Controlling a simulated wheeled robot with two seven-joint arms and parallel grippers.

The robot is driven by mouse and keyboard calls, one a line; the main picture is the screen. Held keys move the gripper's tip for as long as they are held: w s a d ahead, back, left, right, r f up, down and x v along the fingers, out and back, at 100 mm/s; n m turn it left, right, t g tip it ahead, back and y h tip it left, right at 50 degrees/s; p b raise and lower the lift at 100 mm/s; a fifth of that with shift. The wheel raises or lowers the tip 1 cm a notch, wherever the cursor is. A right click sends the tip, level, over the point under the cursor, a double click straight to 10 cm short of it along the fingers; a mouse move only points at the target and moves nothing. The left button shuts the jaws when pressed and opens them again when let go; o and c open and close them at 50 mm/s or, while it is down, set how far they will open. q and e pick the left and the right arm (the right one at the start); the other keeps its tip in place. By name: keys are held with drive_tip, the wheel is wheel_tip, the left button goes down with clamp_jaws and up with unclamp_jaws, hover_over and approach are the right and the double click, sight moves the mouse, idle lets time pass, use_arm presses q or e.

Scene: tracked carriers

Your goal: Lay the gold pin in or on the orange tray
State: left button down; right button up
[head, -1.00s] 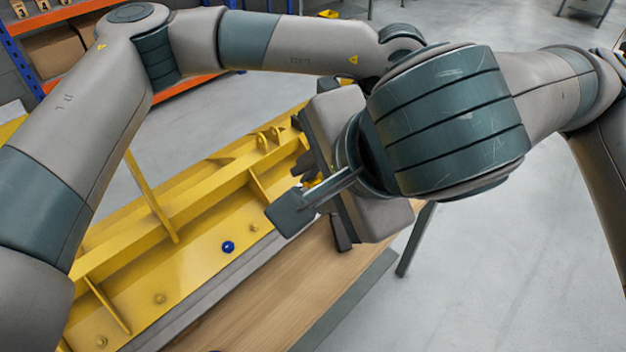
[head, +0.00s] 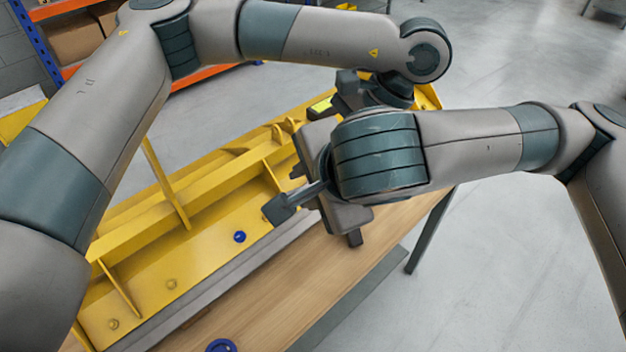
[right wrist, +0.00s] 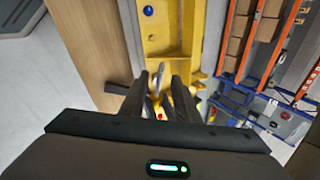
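I cannot make out the gold pin or an orange tray in either view. My right gripper (head: 298,172) hangs over the yellow beam near its wooden-table side, and its wrist hides much of it in the head view. In the right wrist view its two dark fingers (right wrist: 162,78) stand apart, with yellow and pale shapes showing between or beyond them. My left gripper (head: 350,95) is behind the right one, at the far part of the beam. Its fingers are too hidden to read.
A ribbed yellow beam (head: 205,240) lies along the wooden table (head: 290,285). On it are a blue knob (head: 239,237) and gold-coloured round bolt heads (head: 172,284). A blue ring (head: 221,345) lies at the bottom edge. Orange shelving (head: 75,12) stands at the back left.

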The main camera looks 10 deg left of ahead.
drive_tip(key=shift+w+a+f, duration=0.3)
drive_tip(key=shift+f, duration=0.25)
clamp_jaws()
use_arm(q)
drive_tip(key=c, duration=1.5)
unclamp_jaws()
drive_tip(key=shift+r, duration=0.15)
drive_tip(key=v, duration=1.1)
drive_tip(key=shift+d+r, duration=0.2)
drive_tip(key=shift+r, duration=0.1)
